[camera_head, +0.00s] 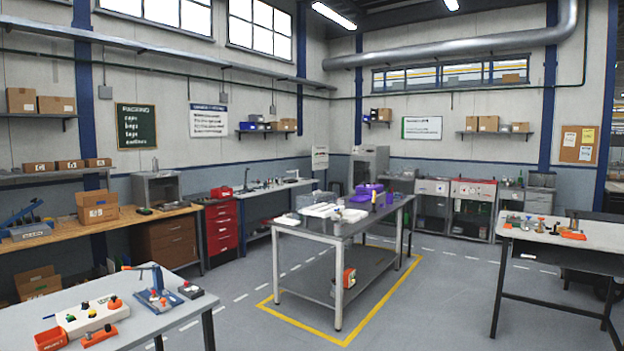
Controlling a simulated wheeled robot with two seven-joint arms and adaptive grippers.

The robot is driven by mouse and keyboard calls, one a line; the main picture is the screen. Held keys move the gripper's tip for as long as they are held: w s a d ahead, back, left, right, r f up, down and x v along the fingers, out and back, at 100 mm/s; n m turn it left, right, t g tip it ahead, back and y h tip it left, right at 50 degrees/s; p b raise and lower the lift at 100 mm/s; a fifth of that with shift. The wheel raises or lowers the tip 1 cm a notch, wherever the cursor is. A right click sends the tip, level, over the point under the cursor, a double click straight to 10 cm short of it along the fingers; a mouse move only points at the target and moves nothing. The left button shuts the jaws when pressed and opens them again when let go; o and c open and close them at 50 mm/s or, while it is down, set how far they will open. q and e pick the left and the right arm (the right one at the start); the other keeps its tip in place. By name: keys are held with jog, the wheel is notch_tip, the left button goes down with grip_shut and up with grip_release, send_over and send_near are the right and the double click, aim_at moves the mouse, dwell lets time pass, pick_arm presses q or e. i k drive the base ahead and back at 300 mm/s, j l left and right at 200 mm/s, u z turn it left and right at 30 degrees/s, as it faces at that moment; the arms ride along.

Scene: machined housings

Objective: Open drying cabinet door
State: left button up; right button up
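No thing in view is clearly marked as the drying cabinet. A tall grey cabinet-like unit (369,165) stands in the far corner behind the middle table; it is too small to tell whether it has a door or how that stands. A smaller grey box-shaped unit (157,189) sits on the left wooden bench, with a dark front that looks open or recessed. Neither of my grippers shows in the head view.
A grey worktable (290,228) with trays and purple items stands mid-room inside a yellow floor outline (345,340). A table (170,322) with fixtures is at front left, another table (585,243) at right. Red drawers (222,229) stand at left. The floor between is clear.

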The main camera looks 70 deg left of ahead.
aim_at(372, 159)
jog(key=u, duration=1.85)
jog(key=i+l+z, duration=0.25)
jog(key=i+z, duration=0.15)
jog(key=i, duration=0.55)
jog(key=i+z, duration=0.45)
jog(key=i, duration=2.4)
jog(key=i+j+u, duration=0.15)
jog(key=i+u, duration=0.25)
jog(key=i, duration=0.25)
jog(key=i+l+u, duration=0.1)
jog(key=i+u, duration=0.25)
jog(key=i, duration=0.3)
jog(key=i+l+u, duration=0.25)
jog(key=i+u, duration=0.15)
jog(key=i, duration=0.25)
jog(key=i+z, duration=0.15)
jog(key=i, duration=0.3)
jog(key=i+j+z, duration=0.1)
jog(key=i, duration=0.35)
jog(key=i+j+z, duration=0.15)
jog(key=i, duration=0.35)
jog(key=i+j+z, duration=0.15)
jog(key=i, duration=0.3)
jog(key=i+j+z, duration=0.1)
jog(key=i, duration=0.35)
jog(key=i+j+z, duration=0.1)
jog(key=i+z, duration=0.4)
jog(key=i, duration=3.35)
